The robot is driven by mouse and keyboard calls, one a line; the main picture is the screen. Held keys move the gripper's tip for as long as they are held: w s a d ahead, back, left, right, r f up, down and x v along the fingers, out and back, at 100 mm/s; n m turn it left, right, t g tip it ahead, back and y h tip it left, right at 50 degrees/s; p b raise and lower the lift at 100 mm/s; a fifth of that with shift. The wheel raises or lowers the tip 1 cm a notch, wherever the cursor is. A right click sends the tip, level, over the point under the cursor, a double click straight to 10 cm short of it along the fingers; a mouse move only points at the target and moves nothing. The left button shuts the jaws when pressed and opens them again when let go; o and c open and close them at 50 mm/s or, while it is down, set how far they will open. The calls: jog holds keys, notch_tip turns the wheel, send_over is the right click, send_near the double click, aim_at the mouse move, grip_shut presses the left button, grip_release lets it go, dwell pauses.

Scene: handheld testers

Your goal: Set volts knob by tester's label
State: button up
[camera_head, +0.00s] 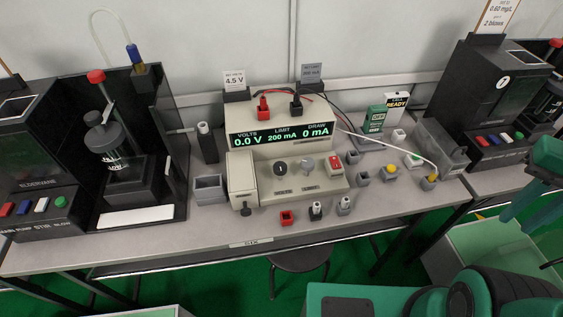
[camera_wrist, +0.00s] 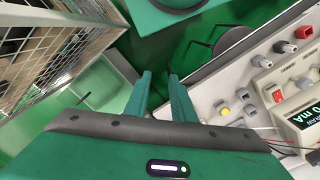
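The beige tester (camera_head: 290,140) stands mid-bench, its display (camera_head: 281,135) reading VOLTS 0.0 V, LIMIT 200 mA and DRAW 0 mA. A white label (camera_head: 234,81) above its left side reads 4.5 V. The black volts knob (camera_head: 281,169) is on the sloped front panel, left of a grey knob (camera_head: 307,166) and a red switch (camera_head: 335,163). The switch also shows in the wrist view (camera_wrist: 277,96), by the tester's edge. My gripper (camera_wrist: 160,74) is open and empty, its two green fingers apart, away from the tester. The volts knob's pointer is too small to read.
Loose red (camera_head: 287,217), black and grey pieces stand before the tester. A grey bin (camera_head: 209,188) is left of it. A green box (camera_head: 374,119), a clear bin (camera_head: 440,145) and a white cable are right. Dark machines flank it. A stool (camera_head: 300,259) is below the bench.

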jog(key=o, duration=0.5)
jog(key=w+a+n, duration=0.1)
jog(key=w+n, duration=0.1)
jog(key=w+a+r+n, duration=0.1)
jog(key=w+n, duration=0.3)
jog(key=shift+a+r, duration=0.25)
jog(key=shift+a, duration=0.15)
jog(key=w+a+n, duration=0.4)
jog(key=w+n, duration=0.1)
jog(key=n, duration=3.2)
send_over(280, 165)
notch_tip(280, 165, down, 3)
notch_tip(280, 165, down, 10)
jog(key=shift+f, duration=0.25)
jog(key=c, duration=1.1)
